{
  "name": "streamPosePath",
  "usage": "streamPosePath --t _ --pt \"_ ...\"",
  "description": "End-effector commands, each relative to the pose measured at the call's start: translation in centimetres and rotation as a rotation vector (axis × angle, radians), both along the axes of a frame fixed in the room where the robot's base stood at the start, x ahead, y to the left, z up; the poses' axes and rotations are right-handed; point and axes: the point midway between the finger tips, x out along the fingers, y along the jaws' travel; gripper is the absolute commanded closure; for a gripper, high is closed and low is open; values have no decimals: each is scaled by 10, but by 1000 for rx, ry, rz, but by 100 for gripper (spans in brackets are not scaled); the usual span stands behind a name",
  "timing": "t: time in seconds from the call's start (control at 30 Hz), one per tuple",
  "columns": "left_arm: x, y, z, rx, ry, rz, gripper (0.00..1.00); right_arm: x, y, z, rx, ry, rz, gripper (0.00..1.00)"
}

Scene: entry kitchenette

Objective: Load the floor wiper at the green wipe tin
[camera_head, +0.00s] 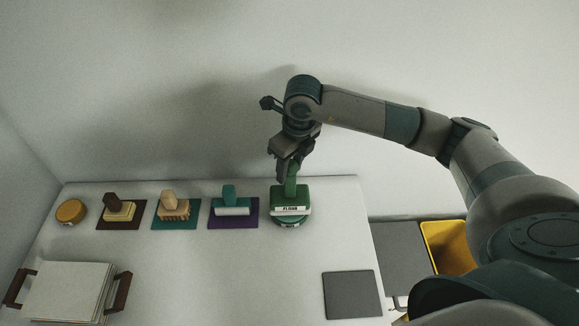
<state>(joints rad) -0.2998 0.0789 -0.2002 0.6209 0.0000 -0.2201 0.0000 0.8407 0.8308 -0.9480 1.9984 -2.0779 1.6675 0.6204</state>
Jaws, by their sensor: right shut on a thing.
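The floor wiper (290,198) is a green block with an upright green handle and a white label that reads FLOOR. My right gripper (287,172) comes from above and is shut on its handle. The wiper is upright over the green wipe tin (289,223), a low round tin at the back right of the counter. The wiper hides most of the tin. I cannot tell whether the wiper touches the tin or hangs just above it. My left gripper is not in view.
On the white counter (190,265) stand a brush on a brown mat (104,222), one on a teal mat (160,221) and a teal-handled tool on a purple mat (245,219). An orange tin (71,211), a handled tray (122,292), a bare grey mat (352,295) and a yellow bin (447,245) also show.

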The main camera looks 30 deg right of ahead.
Motion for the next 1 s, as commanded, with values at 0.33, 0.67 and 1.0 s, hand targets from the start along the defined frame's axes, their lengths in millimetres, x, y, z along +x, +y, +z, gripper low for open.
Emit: streamPosePath --t 0.33,0.67,1.0 --pt "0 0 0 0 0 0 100 0 0 0 0 -1 0 81" --pt "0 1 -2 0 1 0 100 0 0 -2 0 -1 0 81" --pt "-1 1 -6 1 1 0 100 0 0 -5 0 -1 0 81"
